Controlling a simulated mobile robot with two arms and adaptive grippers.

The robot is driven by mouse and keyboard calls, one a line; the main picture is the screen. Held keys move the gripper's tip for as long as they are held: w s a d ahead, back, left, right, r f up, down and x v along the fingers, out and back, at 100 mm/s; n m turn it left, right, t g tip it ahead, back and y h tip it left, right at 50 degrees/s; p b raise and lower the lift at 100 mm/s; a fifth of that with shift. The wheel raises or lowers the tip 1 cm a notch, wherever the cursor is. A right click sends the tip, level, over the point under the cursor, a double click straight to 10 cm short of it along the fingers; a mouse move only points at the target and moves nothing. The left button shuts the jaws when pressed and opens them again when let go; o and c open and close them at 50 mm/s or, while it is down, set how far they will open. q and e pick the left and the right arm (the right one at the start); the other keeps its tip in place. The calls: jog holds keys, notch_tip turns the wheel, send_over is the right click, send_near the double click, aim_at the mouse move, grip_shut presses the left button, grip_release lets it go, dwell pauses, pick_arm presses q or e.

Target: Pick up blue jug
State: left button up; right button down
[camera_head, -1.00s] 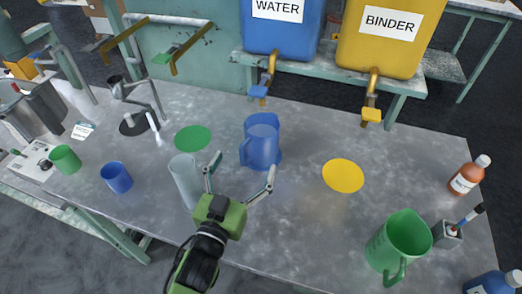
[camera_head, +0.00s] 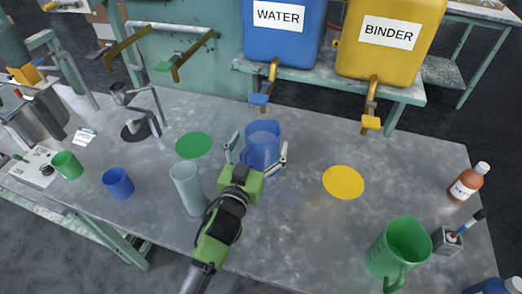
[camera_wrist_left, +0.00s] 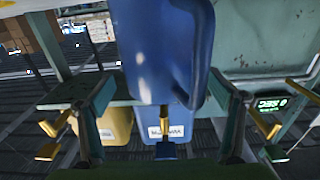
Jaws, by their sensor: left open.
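The blue jug (camera_head: 262,143) stands on the grey table below the blue water tank's tap. My left gripper (camera_head: 256,152) is open, with one finger on each side of the jug. In the left wrist view the jug (camera_wrist_left: 160,50) fills the top middle, between the spread fingers of the gripper (camera_wrist_left: 163,100), and its handle shows on the right side. I cannot tell whether the fingers touch it. My right gripper is not in view.
A clear glass cylinder (camera_head: 187,188) stands close left of my left arm. A blue cup (camera_head: 118,183) and green cup (camera_head: 67,165) are farther left. A green jug (camera_head: 398,250) stands front right. The table around the yellow disc (camera_head: 343,182) is clear.

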pick_arm(q)
jog(key=x, duration=0.2)
jog(key=shift+w+d, duration=0.15)
jog(key=shift+w, duration=0.15)
jog(key=c, duration=1.6)
jog(key=shift+c, duration=0.9)
jog(key=shift+r, duration=0.15)
